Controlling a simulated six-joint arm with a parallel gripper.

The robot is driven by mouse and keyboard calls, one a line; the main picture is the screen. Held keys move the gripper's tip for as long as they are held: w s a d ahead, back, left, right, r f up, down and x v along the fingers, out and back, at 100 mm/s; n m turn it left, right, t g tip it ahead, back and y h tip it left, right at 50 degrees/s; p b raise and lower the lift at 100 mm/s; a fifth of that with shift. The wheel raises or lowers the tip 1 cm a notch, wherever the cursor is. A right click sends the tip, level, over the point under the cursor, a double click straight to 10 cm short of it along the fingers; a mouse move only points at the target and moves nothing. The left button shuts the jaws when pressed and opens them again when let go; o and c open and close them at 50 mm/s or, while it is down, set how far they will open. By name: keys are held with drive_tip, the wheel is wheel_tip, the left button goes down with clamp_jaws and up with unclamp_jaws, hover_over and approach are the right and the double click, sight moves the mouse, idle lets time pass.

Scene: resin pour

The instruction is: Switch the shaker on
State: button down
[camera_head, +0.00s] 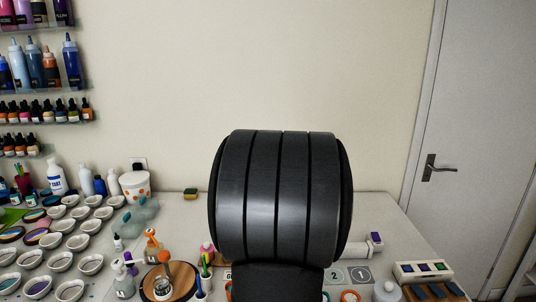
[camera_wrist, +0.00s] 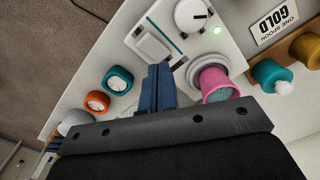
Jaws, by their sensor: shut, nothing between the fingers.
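In the wrist view, my gripper (camera_wrist: 159,72) is shut and empty, its blue fingers together. Its tips appear close to a white unit with a raised rectangular panel (camera_wrist: 150,42); I cannot tell whether they touch it. A round white knob (camera_wrist: 191,15) and a lit green light (camera_wrist: 215,30) are just beyond, on a white surface. A pink cup (camera_wrist: 215,84) is on a round white plate (camera_wrist: 204,65) right of the fingers. I cannot tell for certain which of these parts belong to the shaker. In the head view my own arm hides the gripper and this area.
A "GOLD" card (camera_wrist: 276,22) and a teal jar (camera_wrist: 271,75) are at the right. In the head view, many small white cups (camera_head: 77,242) crowd the table's left.

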wheel_tip(320, 180, up, 4)
drive_tip(key=shift+f, duration=0.15)
idle(0.3)
wheel_tip(320, 180, down, 7)
idle(0.7)
wheel_tip(320, 180, up, 14)
drive_tip(key=s+a+m+t, duration=0.1)
drive_tip(key=s+a, duration=0.1)
drive_tip(key=shift+s+a+m, duration=0.3)
drive_tip(key=shift+s, duration=0.1)
idle(1.0)
